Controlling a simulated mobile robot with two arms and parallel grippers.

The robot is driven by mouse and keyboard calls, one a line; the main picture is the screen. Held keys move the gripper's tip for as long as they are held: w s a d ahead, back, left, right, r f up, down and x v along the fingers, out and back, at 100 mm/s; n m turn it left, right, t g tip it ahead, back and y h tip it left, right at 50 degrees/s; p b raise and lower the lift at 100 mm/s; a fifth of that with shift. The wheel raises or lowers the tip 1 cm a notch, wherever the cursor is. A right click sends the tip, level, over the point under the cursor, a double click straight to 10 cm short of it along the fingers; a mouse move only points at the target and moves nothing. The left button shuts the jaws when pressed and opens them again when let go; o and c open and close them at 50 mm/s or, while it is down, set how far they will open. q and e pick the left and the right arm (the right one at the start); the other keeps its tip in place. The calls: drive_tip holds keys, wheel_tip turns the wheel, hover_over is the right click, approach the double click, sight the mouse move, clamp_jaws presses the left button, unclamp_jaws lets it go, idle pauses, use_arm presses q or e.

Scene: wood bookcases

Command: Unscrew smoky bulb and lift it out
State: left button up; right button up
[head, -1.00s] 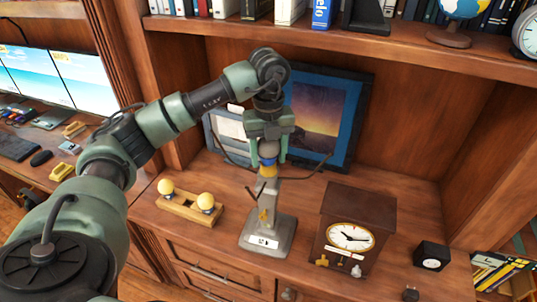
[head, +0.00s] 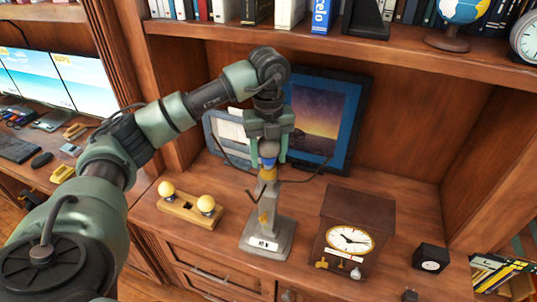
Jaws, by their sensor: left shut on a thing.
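My left gripper (head: 269,150) points down over the lamp stand (head: 266,232), with its two green fingers shut on the smoky bulb (head: 268,149). The bulb looks greyish and sits between the fingers, just above the yellow and blue top of the stand. I cannot tell whether its base is still in the socket. The stand is upright, grey, with a label on its foot and thin dark arms spreading from its upper part. My right gripper is not in view.
A wooden holder (head: 184,212) with two pale yellow bulbs lies left of the stand. A brown clock (head: 349,228) and a small black cube clock (head: 431,257) stand to the right. A framed picture (head: 325,115) leans behind. The shelf above holds books and a globe (head: 464,10).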

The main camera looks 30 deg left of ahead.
use_arm(q)
drive_tip(key=shift+r, duration=0.2)
drive_tip(key=shift+r+p, duration=1.8)
drive_tip(key=shift+r, duration=0.55)
